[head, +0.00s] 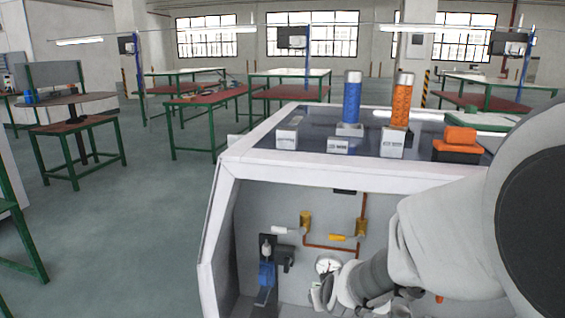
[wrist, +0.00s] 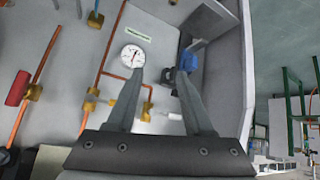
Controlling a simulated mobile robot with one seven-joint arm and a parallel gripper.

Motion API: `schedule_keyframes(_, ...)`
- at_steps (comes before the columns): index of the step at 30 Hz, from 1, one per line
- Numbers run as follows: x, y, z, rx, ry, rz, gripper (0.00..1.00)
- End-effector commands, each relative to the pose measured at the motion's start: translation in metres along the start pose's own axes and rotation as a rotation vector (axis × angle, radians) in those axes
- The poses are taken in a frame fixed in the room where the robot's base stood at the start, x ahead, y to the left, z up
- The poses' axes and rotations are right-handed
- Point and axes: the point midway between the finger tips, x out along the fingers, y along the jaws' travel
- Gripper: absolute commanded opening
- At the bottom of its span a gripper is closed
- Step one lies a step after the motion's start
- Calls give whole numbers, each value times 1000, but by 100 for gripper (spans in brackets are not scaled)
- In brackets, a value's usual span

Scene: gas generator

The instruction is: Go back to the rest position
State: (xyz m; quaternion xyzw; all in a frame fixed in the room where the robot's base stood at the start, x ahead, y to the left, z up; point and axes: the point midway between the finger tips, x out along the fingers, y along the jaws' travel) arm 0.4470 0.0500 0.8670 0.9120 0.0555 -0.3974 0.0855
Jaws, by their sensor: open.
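My gripper (wrist: 160,78) is open and empty, with two dark grey fingers apart in the wrist view. In the head view my gripper (head: 322,294) is at the open front of the white gas generator cabinet (head: 212,235), just below a round white gauge (head: 328,265). The gauge also shows in the wrist view (wrist: 132,56), left of the fingertips. A blue part (wrist: 189,62) on a dark bracket appears near the right fingertip; it also shows in the head view (head: 266,275). My arm hides the cabinet's right side.
Brass valves with a white handle (head: 285,230) and a yellow handle (head: 340,237) sit on copper pipe above my gripper. A blue cylinder (head: 352,98), an orange cylinder (head: 402,100) and an orange box (head: 458,140) stand on top. Open floor (head: 130,225) lies left.

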Motion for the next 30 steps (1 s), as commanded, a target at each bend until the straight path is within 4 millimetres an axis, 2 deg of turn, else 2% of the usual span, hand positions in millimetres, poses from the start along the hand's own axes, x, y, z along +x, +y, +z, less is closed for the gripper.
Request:
schedule_keyframes(1,-16,1,-5,31,-2,-30,52)
schedule_keyframes(5,-54,-1,-6,81,-35,-97,52)
schedule_keyframes(11,-115,4,4,129,-94,-139,52)
schedule_keyframes(18,-184,18,33,165,-177,-92,52)
schedule_keyframes(25,-236,31,68,208,-250,17,52)
schedule_keyframes(27,-253,34,51,207,-258,12,52)
schedule_keyframes(30,-268,36,36,206,-258,10,52)
